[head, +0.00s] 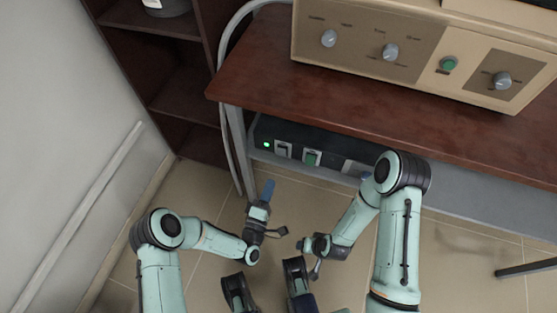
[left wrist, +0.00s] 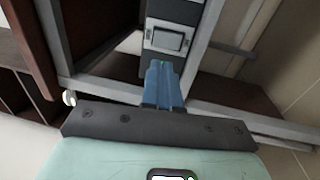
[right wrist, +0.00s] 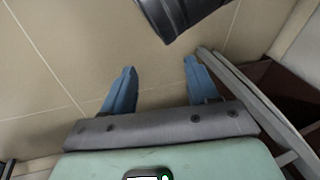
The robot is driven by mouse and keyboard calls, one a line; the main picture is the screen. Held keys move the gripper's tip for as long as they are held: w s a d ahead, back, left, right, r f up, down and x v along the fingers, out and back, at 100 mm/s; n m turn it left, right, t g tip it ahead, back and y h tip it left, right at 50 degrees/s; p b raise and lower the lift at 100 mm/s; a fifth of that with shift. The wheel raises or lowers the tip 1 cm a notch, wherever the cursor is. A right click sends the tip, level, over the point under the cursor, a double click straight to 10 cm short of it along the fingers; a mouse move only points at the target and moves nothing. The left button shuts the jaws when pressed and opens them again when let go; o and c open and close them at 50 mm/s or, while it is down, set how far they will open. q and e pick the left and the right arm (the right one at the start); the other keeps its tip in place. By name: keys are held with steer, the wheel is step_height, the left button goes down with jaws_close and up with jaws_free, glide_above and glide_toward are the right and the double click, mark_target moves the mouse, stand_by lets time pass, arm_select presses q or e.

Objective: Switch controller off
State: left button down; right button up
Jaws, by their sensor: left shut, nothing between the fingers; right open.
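The controller (head: 267,132) is a long dark box mounted under the red-brown table. Its front has a lit green lamp (head: 267,145), a dark rocker switch (head: 283,150) and a green rocker switch (head: 312,158). My left gripper (head: 268,186) is shut and empty, below and in front of the controller's left end. In the left wrist view its blue fingers (left wrist: 163,68) point toward a framed grey rocker switch (left wrist: 167,40), and a small green glow shows at the fingertips; contact cannot be told. My right gripper (right wrist: 160,72) is open and empty above the floor.
A beige furnace (head: 365,45) with grey knobs and a green button stands on the table (head: 260,65). A dark shelf (head: 180,80) and grey table leg (head: 237,150) are at left. A grey hose (head: 222,110) runs beside the leg. Tiled floor below is open.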

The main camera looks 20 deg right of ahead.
mark_target(281, 152)
arm_select(q)
steer(key=b+x, duration=0.2)
steer(key=x, duration=0.8)
arm_select(e)
steer(key=shift+g, duration=0.5)
steer(key=s+f, duration=0.1)
steer(key=s+d+f, duration=0.1)
steer(key=f, duration=0.1)
steer(key=shift+s+f, duration=0.1)
steer(key=shift+f, duration=0.2)
arm_select(q)
steer(key=shift+w+d+r+g+p, duration=0.1)
steer(key=shift+w+r+g+p, duration=0.2)
steer(key=shift+w+r+p, duration=0.1)
steer(key=shift+s+y, duration=0.1)
steer(key=shift+y, duration=0.3)
arm_select(e)
steer(key=shift+w+a+r+t, duration=0.15)
steer(key=shift+w+r+t, duration=0.15)
steer(key=shift+w+r, duration=0.35)
steer(key=shift+s, duration=0.1)
